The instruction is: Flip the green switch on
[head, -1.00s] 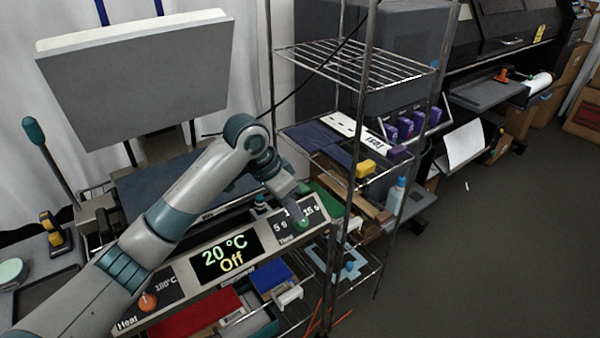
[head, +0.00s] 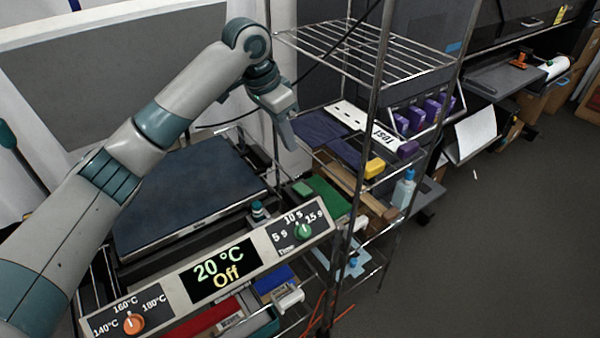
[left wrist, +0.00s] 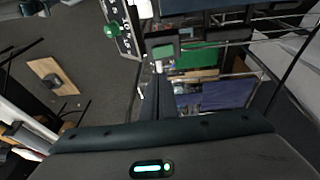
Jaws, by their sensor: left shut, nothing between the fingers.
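My left gripper (head: 288,140) is shut and empty, raised above and behind the panel, apart from both. My right gripper is not in view.
An orange knob (head: 132,323) is at the panel's left end. The dark press bed (head: 190,195) lies behind the panel. A wire shelf rack (head: 368,60) stands close on the right, its posts near my gripper. Open floor (head: 500,250) lies beyond.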

